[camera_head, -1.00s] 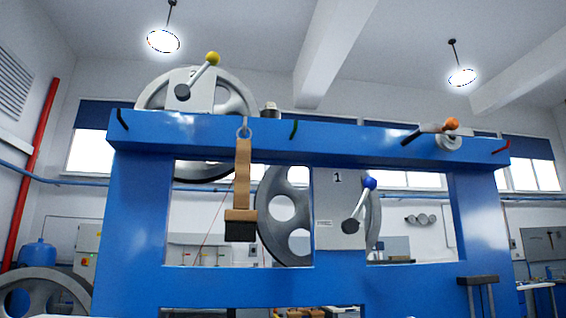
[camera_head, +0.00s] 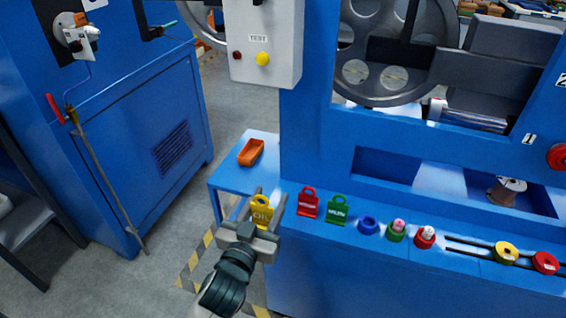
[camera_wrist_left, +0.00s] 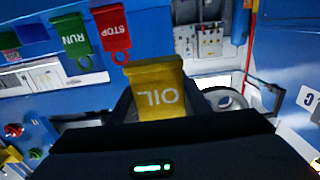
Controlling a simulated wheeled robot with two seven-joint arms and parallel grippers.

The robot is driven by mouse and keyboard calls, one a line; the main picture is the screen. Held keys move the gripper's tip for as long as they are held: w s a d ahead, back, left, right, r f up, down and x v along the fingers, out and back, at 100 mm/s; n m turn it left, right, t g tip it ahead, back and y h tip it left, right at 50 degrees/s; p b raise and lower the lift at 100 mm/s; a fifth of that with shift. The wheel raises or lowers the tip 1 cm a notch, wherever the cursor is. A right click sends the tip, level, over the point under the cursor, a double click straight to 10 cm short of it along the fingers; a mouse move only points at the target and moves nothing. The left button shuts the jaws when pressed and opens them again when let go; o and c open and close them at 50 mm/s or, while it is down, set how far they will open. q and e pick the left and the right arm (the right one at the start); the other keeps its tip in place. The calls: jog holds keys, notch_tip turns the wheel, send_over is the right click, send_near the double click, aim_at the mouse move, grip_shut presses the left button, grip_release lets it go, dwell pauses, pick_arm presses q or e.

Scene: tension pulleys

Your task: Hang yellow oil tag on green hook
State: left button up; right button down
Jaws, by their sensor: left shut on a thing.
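The yellow OIL tag (camera_head: 262,213) is between the fingers of my left gripper (camera_head: 262,216), which is shut on it. They are at the front left corner of the blue machine. In the left wrist view the tag (camera_wrist_left: 157,90) stands out past the dark gripper body, its lettering upside down. The red STOP tag (camera_head: 307,203) and the green RUN tag (camera_head: 337,210) are just to the right on the blue ledge, apart from my gripper. My right gripper is not in view.
An orange scoop-like item (camera_head: 250,152) lies on the blue side table. A grey TEST box (camera_head: 263,42) is above. Floor shows at left.

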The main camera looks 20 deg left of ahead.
pick_arm(q)
jog(key=s, duration=0.6)
jog(key=s+a+r, duration=0.1)
jog(key=s, duration=0.3)
jog(key=shift+r, duration=0.1)
jog(key=shift+w, duration=0.1)
